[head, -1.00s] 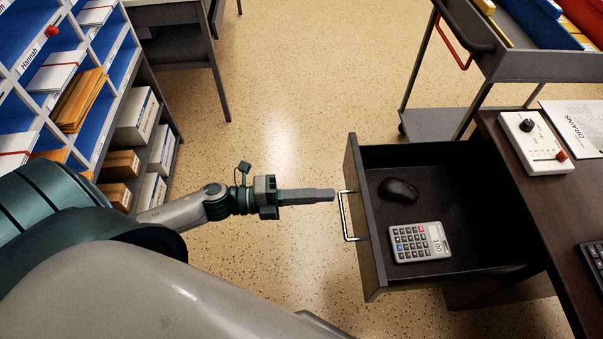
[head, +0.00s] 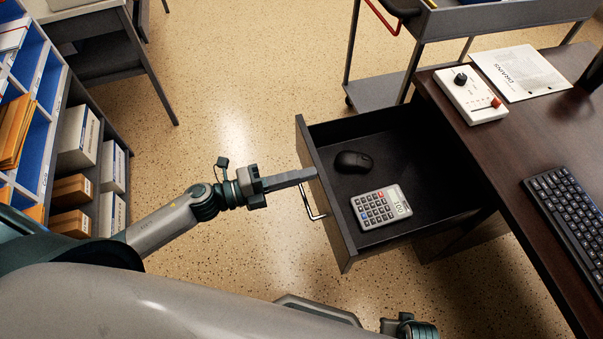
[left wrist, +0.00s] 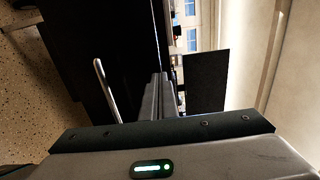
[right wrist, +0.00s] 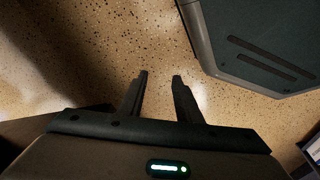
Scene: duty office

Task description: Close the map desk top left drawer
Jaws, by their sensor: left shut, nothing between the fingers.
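The dark desk drawer (head: 330,215) stands pulled out from the desk, with a black mouse (head: 353,162) and a grey calculator (head: 381,207) inside. Its metal handle (head: 309,203) is on the front face and shows in the left wrist view (left wrist: 104,90). My left gripper (head: 314,173) is shut and empty. Its fingertips are at the drawer front, beside the handle's far end; I cannot tell whether they touch it. Its fingers also show in the left wrist view (left wrist: 160,95). My right gripper (right wrist: 160,77) is open and empty over the floor.
The desk top (head: 480,150) bears a white control box (head: 470,94), a paper (head: 525,72) and a keyboard (head: 570,215). A grey trolley (head: 385,92) stands behind the drawer. Shelving (head: 45,110) is at the left. The floor between is clear.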

